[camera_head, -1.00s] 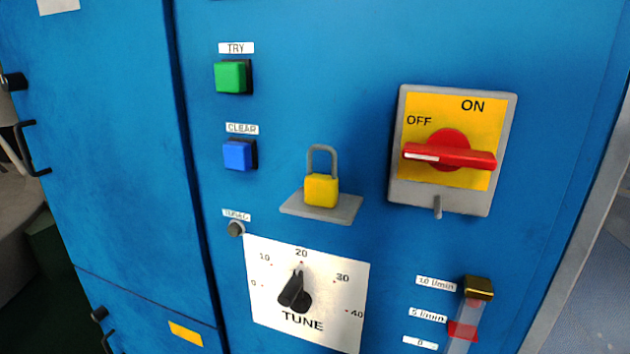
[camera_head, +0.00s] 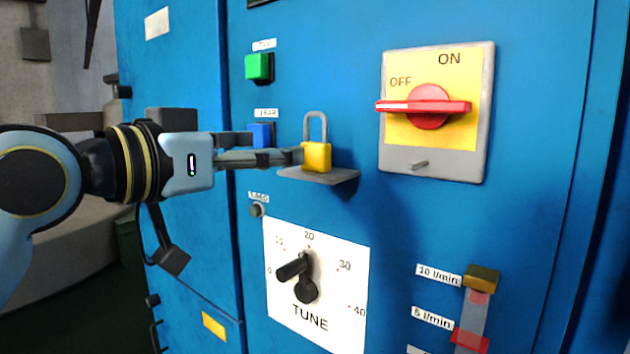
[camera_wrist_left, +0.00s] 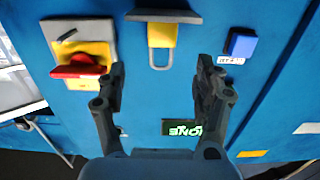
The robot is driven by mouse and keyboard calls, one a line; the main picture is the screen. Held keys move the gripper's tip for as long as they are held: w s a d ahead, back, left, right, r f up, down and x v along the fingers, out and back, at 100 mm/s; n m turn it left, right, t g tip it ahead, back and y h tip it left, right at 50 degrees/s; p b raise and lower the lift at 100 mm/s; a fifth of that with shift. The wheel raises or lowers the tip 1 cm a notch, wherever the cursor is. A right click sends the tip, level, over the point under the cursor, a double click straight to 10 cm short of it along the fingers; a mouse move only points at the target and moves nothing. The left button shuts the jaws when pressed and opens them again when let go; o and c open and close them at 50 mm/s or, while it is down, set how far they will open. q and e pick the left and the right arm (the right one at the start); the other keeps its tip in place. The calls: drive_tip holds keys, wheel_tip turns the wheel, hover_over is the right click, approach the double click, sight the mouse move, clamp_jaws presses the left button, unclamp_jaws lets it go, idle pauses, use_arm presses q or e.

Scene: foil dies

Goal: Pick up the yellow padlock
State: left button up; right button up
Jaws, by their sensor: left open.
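The yellow padlock (camera_head: 316,157) stands upright on a small grey shelf (camera_head: 335,177) on the blue cabinet, its grey shackle up. My left gripper (camera_head: 277,148) comes in from the left with fingers apart, the nearer fingertip overlapping the padlock's left edge in the head view. In the left wrist view, which is upside down, the padlock (camera_wrist_left: 162,36) hangs below the shelf (camera_wrist_left: 165,16). It lies beyond the open fingers of the left gripper (camera_wrist_left: 161,72), roughly centred between them sideways. Nothing is between the fingertips. I cannot tell whether a finger touches the padlock. My right gripper is not in view.
A red rotary switch (camera_head: 425,107) on a yellow plate is to the right. A blue button (camera_head: 261,134) is partly hidden behind my gripper, with a green button (camera_head: 258,67) above. A TUNE dial (camera_head: 305,288) is below the shelf. Free cabinet face lies right of the padlock.

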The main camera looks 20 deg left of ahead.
sight(310, 148)
use_arm(q)
drive_tip(key=b+x, duration=0.3)
drive_tip(key=x, duration=0.1)
drive_tip(key=shift+w, duration=0.3)
drive_tip(key=shift+w+d, duration=0.1)
drive_tip(key=shift+w, duration=0.5)
drive_tip(key=p+x, duration=0.1)
drive_tip(key=x, duration=0.4)
drive_tip(key=shift+c, duration=0.9)
drive_tip(key=c, duration=1.2)
drive_tip(key=shift+o, duration=0.2)
wheel_tip(310, 148, up, 10)
drive_tip(key=shift+f, duration=0.1)
